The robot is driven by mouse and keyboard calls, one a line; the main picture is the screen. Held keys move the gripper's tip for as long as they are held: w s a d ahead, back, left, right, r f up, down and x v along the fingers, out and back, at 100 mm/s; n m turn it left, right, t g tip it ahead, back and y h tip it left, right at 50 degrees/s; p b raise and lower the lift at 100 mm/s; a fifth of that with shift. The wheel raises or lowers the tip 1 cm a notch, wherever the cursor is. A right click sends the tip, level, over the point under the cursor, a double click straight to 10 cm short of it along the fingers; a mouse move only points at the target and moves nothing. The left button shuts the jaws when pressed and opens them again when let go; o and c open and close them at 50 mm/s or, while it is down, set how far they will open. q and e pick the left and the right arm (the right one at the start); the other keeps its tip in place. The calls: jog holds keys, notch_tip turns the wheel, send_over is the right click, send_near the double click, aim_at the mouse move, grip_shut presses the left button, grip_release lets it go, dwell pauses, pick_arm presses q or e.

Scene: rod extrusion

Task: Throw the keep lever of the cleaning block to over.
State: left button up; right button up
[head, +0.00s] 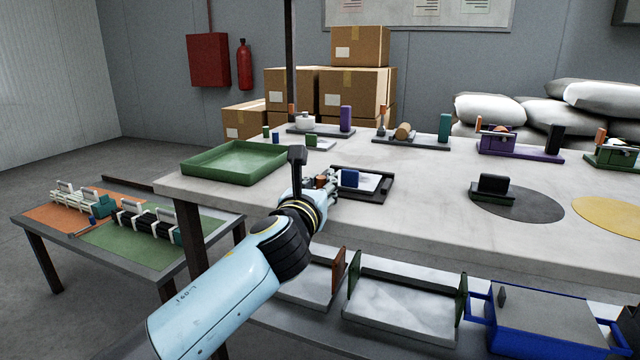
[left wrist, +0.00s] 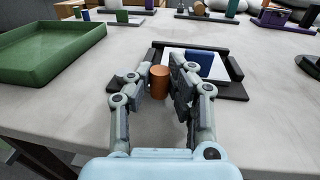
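A dark frame (head: 377,196) with a white plate and a blue block (head: 350,177) sits near the front edge of the pale table; I take it to be the cleaning block, though no label shows. The blue block also shows in the left wrist view (left wrist: 200,65). An orange-brown upright knob (left wrist: 159,82), perhaps the keep lever's end, stands at the frame's near left side. My left gripper (head: 328,182) is at that side. In the left wrist view its fingers (left wrist: 159,88) are apart, one on each side of the knob; contact is unclear. My right gripper is not in view.
A green tray (head: 235,163) lies to the left. A dark block (head: 493,188) stands on a grey disc (head: 517,205) to the right, beside a yellow disc (head: 610,214). Several fixtures line the table's back. Bare tabletop lies between the frame and the grey disc.

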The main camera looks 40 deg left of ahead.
pick_arm(q)
grip_shut()
jog(key=n+y, duration=0.1)
jog(key=w+g+y+b, duration=0.1)
jog(key=shift+d+f+n+y, duration=0.1)
jog(key=shift+d+n+y, duration=0.1)
jog(key=shift+n+y, duration=0.15)
jog(key=shift+w+n+g+y, duration=0.2)
jog(key=shift+n+g+y, duration=0.35)
jog(key=shift+y, duration=0.1)
jog(key=o, duration=0.6)
grip_release()
notch_tip(320, 180, up, 10)
jog(key=shift+r, duration=0.1)
